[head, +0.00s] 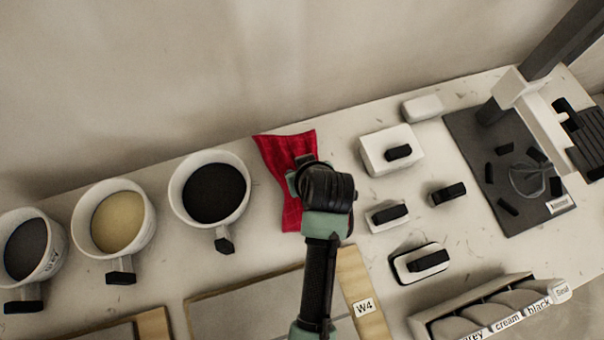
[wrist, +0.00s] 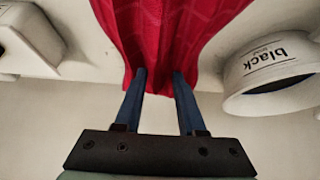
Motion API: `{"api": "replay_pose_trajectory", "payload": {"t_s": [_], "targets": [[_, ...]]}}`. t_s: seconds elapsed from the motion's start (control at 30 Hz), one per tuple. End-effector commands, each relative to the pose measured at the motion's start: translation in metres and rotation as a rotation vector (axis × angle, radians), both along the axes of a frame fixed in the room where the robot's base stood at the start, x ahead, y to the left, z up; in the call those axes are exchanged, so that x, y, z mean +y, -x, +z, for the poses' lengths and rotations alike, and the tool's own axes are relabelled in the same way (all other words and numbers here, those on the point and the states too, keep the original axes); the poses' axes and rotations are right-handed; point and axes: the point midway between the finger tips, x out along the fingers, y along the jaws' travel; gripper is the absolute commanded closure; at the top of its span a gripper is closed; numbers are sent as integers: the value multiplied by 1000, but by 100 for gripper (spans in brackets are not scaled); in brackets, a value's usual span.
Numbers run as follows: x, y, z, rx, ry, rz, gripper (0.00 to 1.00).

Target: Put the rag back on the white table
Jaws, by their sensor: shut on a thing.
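The red rag (head: 270,152) is at the back middle of the white table (head: 130,292), between the black-filled bucket and the white blocks. My gripper reaches down over it in the head view, and my arm hides part of the rag and the fingertips. In the wrist view my gripper (wrist: 158,80) is shut on the near edge of the rag (wrist: 160,35), which spreads away from the fingers with soft folds. I cannot tell how much of the rag rests on the table.
Left of the rag stand white buckets with black (head: 214,192), cream (head: 118,222) and grey (head: 26,248) contents. White blocks with black handles (head: 392,150) stand to the right. A panel labelled W4 (head: 364,307) lies in front. A dark board (head: 510,170) is further right.

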Motion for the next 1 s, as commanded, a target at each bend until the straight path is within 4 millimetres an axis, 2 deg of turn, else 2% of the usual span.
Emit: {"api": "replay_pose_trajectory", "payload": {"t_s": [0.2,0.63,0.67,0.7,0.8,1.0], "targets": [[0,1,-31,3,-1,1,100],[0,1,-39,1,0,0,100],[0,1,-39,1,0,0,57],[0,1,-38,1,0,0,50],[0,1,-38,1,-1,0,32],[0,1,-38,1,-1,0,31]]}}
